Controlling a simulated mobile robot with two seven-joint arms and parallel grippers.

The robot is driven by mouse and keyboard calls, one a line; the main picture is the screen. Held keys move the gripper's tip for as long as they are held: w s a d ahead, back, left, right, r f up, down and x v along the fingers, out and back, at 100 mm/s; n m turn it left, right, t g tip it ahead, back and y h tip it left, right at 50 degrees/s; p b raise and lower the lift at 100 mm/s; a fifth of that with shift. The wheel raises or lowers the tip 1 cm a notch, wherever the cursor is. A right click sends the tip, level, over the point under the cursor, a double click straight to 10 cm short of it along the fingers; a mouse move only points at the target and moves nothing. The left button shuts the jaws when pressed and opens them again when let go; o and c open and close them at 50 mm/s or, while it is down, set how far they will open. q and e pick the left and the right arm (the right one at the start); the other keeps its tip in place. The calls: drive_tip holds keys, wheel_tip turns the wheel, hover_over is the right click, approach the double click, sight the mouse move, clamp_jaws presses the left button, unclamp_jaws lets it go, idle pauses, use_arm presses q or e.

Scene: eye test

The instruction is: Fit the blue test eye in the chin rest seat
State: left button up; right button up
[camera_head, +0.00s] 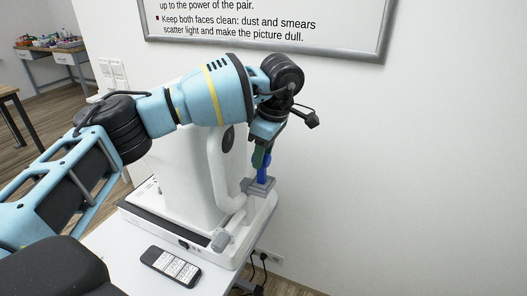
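The blue test eye (263,175) is a small blue upright piece, held in my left gripper (262,158) at the front of the white instrument. The gripper points down and seems shut on its upper part, with a dark green finger beside the blue. The lower end of the test eye meets the grey chin rest seat (259,188), or is just above it. I cannot tell whether it sits fully in. My arm hides part of the instrument. My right gripper is not in view.
The white instrument (185,175) stands on a white table (205,281) against the wall. A framed sign (270,22) hangs above. A wall socket (270,257) with cables is below right.

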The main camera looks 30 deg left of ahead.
use_arm(q)
drive_tip(key=shift+o, duration=1.4)
wheel_tip(320, 180, up, 8)
drive_tip(key=d, duration=0.1)
drive_tip(key=shift+d+f+b, duration=0.15)
drive_tip(key=shift+d+b, duration=0.15)
drive_tip(key=shift+b, duration=0.05)
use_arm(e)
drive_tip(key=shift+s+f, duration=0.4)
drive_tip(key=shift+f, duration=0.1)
